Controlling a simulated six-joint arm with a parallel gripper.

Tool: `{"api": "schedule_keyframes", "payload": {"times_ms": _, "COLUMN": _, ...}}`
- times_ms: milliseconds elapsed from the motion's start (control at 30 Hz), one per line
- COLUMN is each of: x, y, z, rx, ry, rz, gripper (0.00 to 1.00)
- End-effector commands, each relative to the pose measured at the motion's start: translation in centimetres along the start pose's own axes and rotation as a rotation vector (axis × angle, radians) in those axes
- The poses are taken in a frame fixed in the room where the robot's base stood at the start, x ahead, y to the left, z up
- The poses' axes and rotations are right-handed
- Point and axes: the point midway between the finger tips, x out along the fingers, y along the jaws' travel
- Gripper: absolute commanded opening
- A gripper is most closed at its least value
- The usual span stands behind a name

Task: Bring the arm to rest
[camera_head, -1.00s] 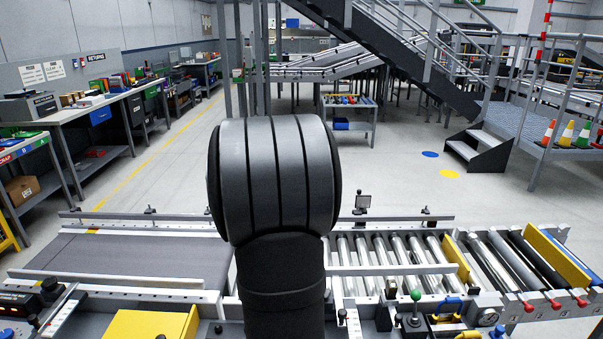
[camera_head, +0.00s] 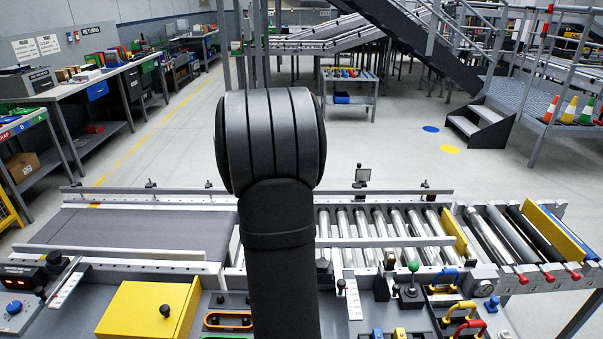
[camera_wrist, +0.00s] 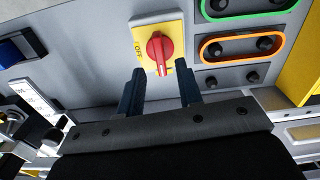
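My arm rises through the middle of the head view, and its own bulk hides my gripper there. In the wrist view my gripper (camera_wrist: 160,66) is open, with its two dark fingers apart and nothing held between them. A red rotary knob (camera_wrist: 157,52) on a yellow plate (camera_wrist: 142,38) appears between the fingertips in the picture. The knob stands nearly upright, with an OFF label to its left. I cannot tell how far the fingertips are from the knob; no contact is clear.
The grey panel carries a yellow box (camera_head: 147,310), an orange-ringed button pair (camera_wrist: 240,47), a green-ringed pair (camera_wrist: 245,8), a green-topped lever (camera_head: 413,267) and coloured handles (camera_head: 463,311). Behind lie a belt (camera_head: 150,232) and rollers (camera_head: 380,225). Open floor (camera_head: 330,150) lies beyond.

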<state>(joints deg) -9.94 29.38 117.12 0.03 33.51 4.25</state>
Motion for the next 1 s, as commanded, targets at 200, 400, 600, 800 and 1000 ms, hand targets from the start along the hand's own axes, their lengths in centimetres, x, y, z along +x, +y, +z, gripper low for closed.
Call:
{"api": "schedule_keyframes", "payload": {"times_ms": 200, "x": -3.3, "y": 0.0, "z": -0.1, "rx": 0.001, "ry": 0.004, "rz": 0.000, "gripper": 0.33}}
{"api": "schedule_keyframes", "payload": {"times_ms": 400, "x": -6.3, "y": 0.0, "z": -0.1, "rx": 0.001, "ry": 0.006, "rz": 0.000, "gripper": 0.33}}
{"api": "schedule_keyframes", "payload": {"times_ms": 600, "x": -9.7, "y": 0.0, "z": -0.1, "rx": 0.001, "ry": 0.006, "rz": 0.000, "gripper": 0.33}}
{"api": "schedule_keyframes", "payload": {"times_ms": 800, "x": -13.5, "y": 0.0, "z": -0.1, "rx": 0.001, "ry": 0.006, "rz": 0.000, "gripper": 0.33}}
{"api": "schedule_keyframes", "payload": {"times_ms": 1000, "x": -11.4, "y": 0.0, "z": -0.4, "rx": -0.096, "ry": -0.004, "rz": 0.000, "gripper": 0.33}}
